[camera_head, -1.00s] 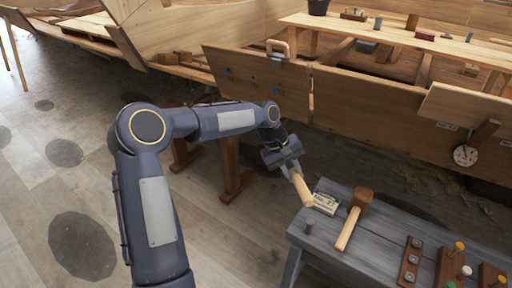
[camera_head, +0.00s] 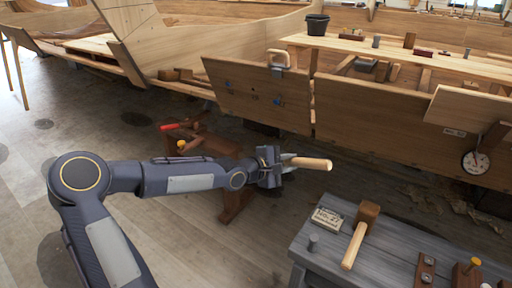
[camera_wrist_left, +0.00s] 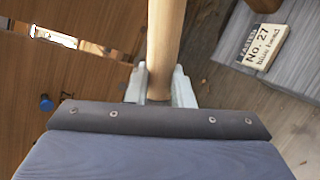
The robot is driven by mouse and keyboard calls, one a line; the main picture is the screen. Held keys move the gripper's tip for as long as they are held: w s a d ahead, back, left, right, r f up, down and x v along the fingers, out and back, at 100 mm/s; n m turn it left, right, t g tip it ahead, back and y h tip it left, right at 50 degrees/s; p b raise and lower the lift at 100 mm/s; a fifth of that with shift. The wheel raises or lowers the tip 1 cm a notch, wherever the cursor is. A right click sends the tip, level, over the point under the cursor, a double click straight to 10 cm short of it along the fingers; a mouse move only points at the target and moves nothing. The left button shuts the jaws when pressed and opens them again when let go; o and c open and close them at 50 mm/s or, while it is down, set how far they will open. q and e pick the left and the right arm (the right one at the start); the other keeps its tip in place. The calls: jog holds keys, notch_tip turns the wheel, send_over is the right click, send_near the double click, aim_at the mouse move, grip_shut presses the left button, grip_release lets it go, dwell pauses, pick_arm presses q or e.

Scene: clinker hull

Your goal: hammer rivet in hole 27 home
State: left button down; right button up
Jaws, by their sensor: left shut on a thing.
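My left gripper (camera_head: 277,166) is shut on a pale round wooden handle (camera_head: 312,162), held about level in front of the hull; its free end points right. In the left wrist view the handle (camera_wrist_left: 165,45) runs up between the jaws. Any tool head is hidden. The hull plank (camera_head: 240,90) carries blue rivets, one at its left (camera_head: 229,84) and one lower right (camera_head: 277,102). In the left wrist view a blue rivet (camera_wrist_left: 46,103) stands out beside a mark reading 27, left of the gripper and apart from it. My right gripper is out of view.
A grey bench (camera_head: 375,262) at lower right holds a wooden mallet (camera_head: 361,232), a card reading No. 27 (camera_head: 327,220) and racks of small parts. A brown sawhorse (camera_head: 235,202) stands below the hull. A dial gauge (camera_head: 475,161) hangs at right.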

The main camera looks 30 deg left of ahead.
pick_arm(q)
jog(key=shift+w+a+r+n+t+y+b, duration=0.1)
jog(key=shift+a+r+n+t+y+b, duration=0.25)
jog(key=shift+t, duration=0.25)
jog(key=shift+w+a+r+n+t+y+b, duration=0.1)
jog(key=shift+a+n+t+y+b, duration=0.1)
jog(key=shift+n+t+b, duration=0.35)
jog(key=a+t+y+b, duration=0.1)
jog(key=a+r+n+t+y+b, duration=0.1)
jog(key=a+t, duration=0.1)
jog(key=s+a+r+n+t+y+b, duration=0.1)
jog(key=shift+s+a+y+b, duration=0.1)
jog(key=shift+a+y+b, duration=0.2)
jog(key=shift+b, duration=0.1)
jog(key=shift+n+t+y, duration=0.6)
jog(key=shift+t+y, duration=0.05)
jog(key=shift+t, duration=0.3)
jog(key=a+r, duration=0.1)
jog(key=r, duration=0.1)
jog(key=w+a+r, duration=0.1)
jog(key=a+r, duration=0.1)
jog(key=shift+w+a+r, duration=0.1)
jog(key=shift+w+r, duration=0.05)
jog(key=shift+r, duration=0.05)
jog(key=x, duration=0.9)
jog(key=v, duration=0.9)
